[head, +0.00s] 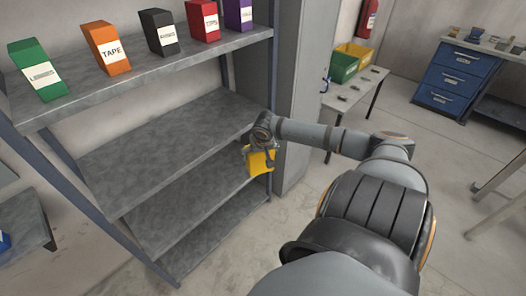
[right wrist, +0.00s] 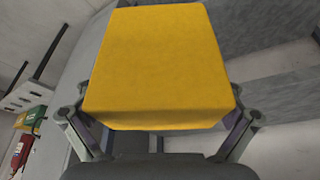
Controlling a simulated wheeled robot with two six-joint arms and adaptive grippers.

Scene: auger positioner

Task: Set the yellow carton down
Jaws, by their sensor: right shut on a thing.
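The yellow carton (head: 260,161) hangs in my right gripper (head: 258,149) at the right end of the shelving rack, near the height of its lower shelves. In the right wrist view the carton (right wrist: 160,65) fills the upper middle, with the two fingers of the right gripper (right wrist: 160,125) on either side of it. The right gripper is shut on it. I cannot tell from the head view whether the carton touches a shelf. My left gripper is in neither view.
The rack's top shelf (head: 150,77) holds green, orange, black, red and purple cartons. The middle shelf (head: 165,150) and the shelves below look bare. A grey cabinet (head: 297,90) stands right of the rack. A bench with green and yellow bins (head: 345,65) is behind.

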